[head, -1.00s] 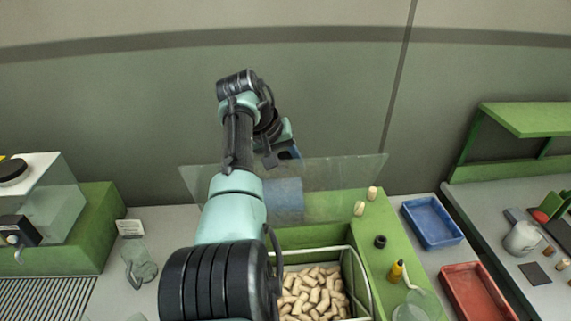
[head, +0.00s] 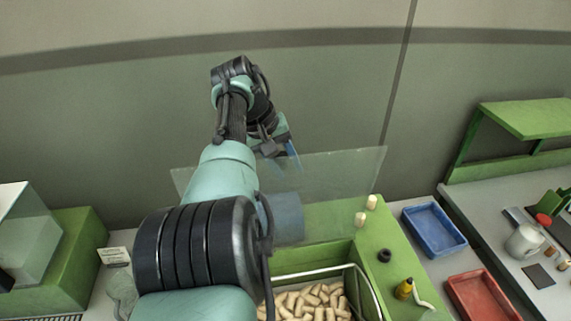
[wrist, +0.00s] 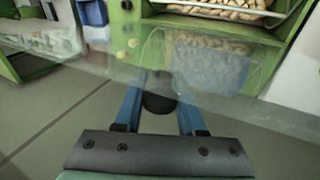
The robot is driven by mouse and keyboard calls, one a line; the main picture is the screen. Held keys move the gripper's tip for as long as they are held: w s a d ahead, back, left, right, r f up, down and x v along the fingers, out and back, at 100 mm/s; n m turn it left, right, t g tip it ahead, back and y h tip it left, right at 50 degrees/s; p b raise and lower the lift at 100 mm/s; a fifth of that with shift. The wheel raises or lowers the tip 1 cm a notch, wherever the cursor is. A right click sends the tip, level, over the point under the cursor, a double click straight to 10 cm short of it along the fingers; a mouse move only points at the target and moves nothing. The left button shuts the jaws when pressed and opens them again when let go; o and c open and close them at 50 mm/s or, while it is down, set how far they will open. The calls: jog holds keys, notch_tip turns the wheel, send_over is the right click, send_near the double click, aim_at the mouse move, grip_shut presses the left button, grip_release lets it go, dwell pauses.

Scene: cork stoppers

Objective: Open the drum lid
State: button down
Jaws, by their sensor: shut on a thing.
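The clear drum lid (head: 340,182) stands raised and tilted at the back of the green drum housing (head: 335,216). The cork stoppers (head: 315,302) show in the opening in front of it. My gripper (head: 290,157) is behind the lid's upper edge, its fingertips partly hidden by my wrist. In the wrist view my gripper (wrist: 160,103) has its blue fingers on both sides of a dark knob (wrist: 160,95) at the lid. The clear lid (wrist: 245,98) spreads beyond the fingers there, with corks visible past it.
A blue tray (head: 433,229) and a red tray (head: 478,297) stand right of the housing. Wall behind my arm is clear.

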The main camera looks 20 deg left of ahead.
jog(key=c, duration=0.5)
grip_release()
jog(key=shift+f, duration=0.15)
jog(key=b+v, duration=0.3)
jog(key=v, duration=1)
